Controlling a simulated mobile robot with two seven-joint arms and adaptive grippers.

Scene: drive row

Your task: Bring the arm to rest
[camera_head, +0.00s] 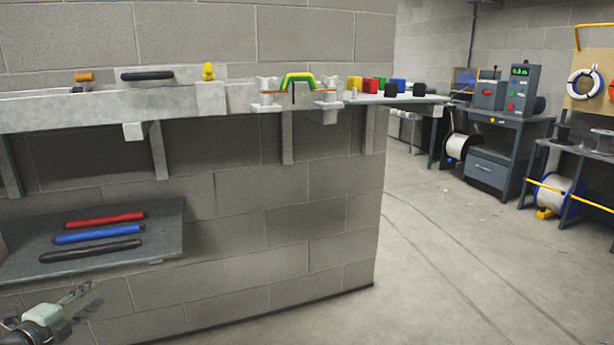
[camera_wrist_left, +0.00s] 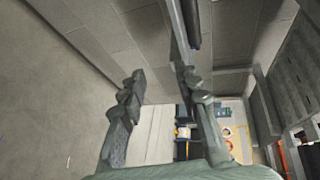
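My left gripper (camera_head: 82,298) is at the lower left of the head view, below the dark lower shelf and in front of the block wall. It looks empty there. In the left wrist view its two fingers (camera_wrist_left: 161,76) stand apart with nothing between them; floor, wall and distant gear show behind. My right gripper and right arm are in neither view.
The lower shelf (camera_head: 150,238) above my left gripper holds a red (camera_head: 105,219), a blue (camera_head: 98,232) and a black bar (camera_head: 90,251). A long grey rail (camera_head: 60,112) with fixtures runs along the wall. Open floor (camera_head: 450,260) lies to the right, with workbenches (camera_head: 505,150) beyond.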

